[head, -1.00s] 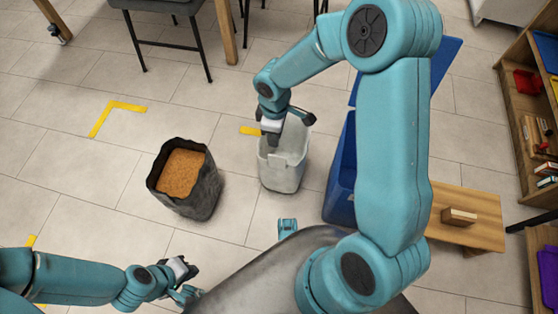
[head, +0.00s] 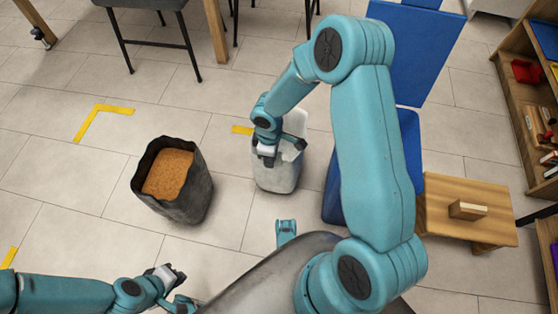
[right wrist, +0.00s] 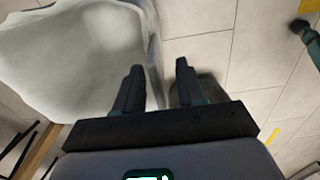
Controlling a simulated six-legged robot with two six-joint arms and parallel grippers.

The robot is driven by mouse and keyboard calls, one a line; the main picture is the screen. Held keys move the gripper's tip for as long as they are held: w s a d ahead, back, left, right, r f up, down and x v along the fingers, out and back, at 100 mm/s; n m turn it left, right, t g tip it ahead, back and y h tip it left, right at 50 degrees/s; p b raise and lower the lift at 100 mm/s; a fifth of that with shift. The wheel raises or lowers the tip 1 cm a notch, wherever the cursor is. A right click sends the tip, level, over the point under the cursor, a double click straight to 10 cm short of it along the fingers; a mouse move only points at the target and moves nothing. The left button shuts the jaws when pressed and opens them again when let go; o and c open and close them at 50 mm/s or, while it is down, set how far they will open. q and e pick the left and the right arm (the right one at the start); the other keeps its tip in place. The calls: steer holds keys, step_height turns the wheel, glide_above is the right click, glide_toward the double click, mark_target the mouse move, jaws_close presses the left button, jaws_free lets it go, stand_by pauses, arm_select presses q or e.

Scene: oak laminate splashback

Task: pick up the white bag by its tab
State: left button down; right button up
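The white bag (head: 277,178) stands upright and open-topped on the floor, with a taller flap at its back right. My right gripper (head: 271,158) is at its rim and covers part of its top. In the right wrist view, the bag (right wrist: 75,60) fills the upper left. The right gripper's fingers (right wrist: 158,85) are apart, with the bag's edge running between them in the picture. I cannot tell whether they touch it, and I cannot make out a tab. My left gripper (head: 172,284) is at the lower left, away from the bag; its fingers are unclear.
A dark bag with brown contents (head: 172,180) stands left of the white bag. A blue chair (head: 415,50) is to the right, partly behind my right arm. A small wooden table (head: 465,205) and a shelf (head: 520,100) stand further right.

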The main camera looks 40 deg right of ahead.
steer(key=shift+f, duration=0.6)
steer(key=shift+r, duration=0.15)
jaws_close()
steer(key=shift+r, duration=0.1)
